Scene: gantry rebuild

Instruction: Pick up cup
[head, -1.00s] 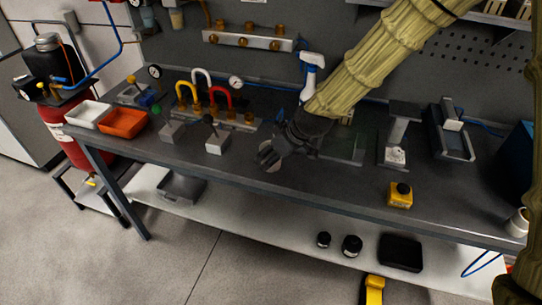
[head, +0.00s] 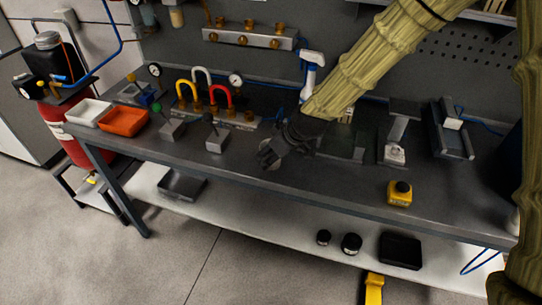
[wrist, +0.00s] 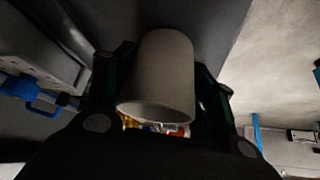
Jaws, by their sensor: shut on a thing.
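A pale grey cup (wrist: 163,75) shows in the wrist view between the two dark fingers of my gripper, with its rim toward the camera. The fingers are shut on its sides. In the head view my gripper (head: 271,156) is low over the front part of the grey workbench (head: 330,190), near its front edge. The cup is mostly hidden by the gripper there. I cannot tell whether the cup touches the bench top.
Left of my gripper are grey blocks (head: 217,141), an orange tray (head: 123,121) and a white tray (head: 88,112). A spray bottle (head: 312,70) stands behind. A yellow button box (head: 399,194) is at right. The bench's front strip is mostly clear.

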